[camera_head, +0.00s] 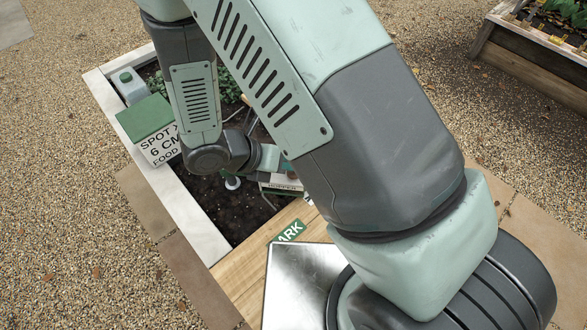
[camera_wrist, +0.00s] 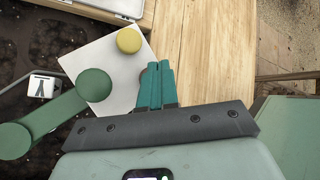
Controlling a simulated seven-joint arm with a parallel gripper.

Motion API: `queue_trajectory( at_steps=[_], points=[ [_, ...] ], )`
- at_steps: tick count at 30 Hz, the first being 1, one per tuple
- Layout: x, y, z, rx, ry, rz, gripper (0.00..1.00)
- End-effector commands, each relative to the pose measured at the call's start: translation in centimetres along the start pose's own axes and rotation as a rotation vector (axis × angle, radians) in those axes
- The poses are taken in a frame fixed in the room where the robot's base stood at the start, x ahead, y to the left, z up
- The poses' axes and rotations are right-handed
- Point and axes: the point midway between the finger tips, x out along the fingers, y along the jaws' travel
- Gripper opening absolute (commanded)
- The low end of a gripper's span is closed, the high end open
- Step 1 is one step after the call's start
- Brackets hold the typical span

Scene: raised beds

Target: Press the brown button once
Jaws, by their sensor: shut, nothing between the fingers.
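In the wrist view my gripper (camera_wrist: 158,66) is shut and empty, its two teal fingers side by side over the right edge of a white plate (camera_wrist: 117,62). A dull grey-brown round shape (camera_wrist: 145,72) shows at the left of the fingertips. It may be the brown button; the fingers hide most of it, and I cannot tell whether they touch it. A yellow round button (camera_wrist: 129,40) sits on the plate, up and left of the fingers. In the head view my arm hides the fingers and the buttons.
A green rounded bar (camera_wrist: 55,112) lies left of my fingers, over the plate's edge. A white box (camera_wrist: 43,86) is farther left over dark soil. Bare wood (camera_wrist: 215,60) is on the right. In the head view a green-lidded box (camera_head: 145,117) stands by the bed's white rim (camera_head: 178,205).

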Motion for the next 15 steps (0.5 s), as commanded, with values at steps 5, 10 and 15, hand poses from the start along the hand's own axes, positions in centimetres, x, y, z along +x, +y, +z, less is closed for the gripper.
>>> queue_trajectory(
  at_steps=[5, 10, 15],
  points=[
    [0.17, 0.13, -0.13, -0.001, 0.000, 0.000, 0.00],
    [0.31, 0.23, -0.24, -0.001, 0.000, 0.000, 0.00],
    [0.44, 0.33, -0.34, -0.001, 0.000, 0.000, 0.00]
  ],
)
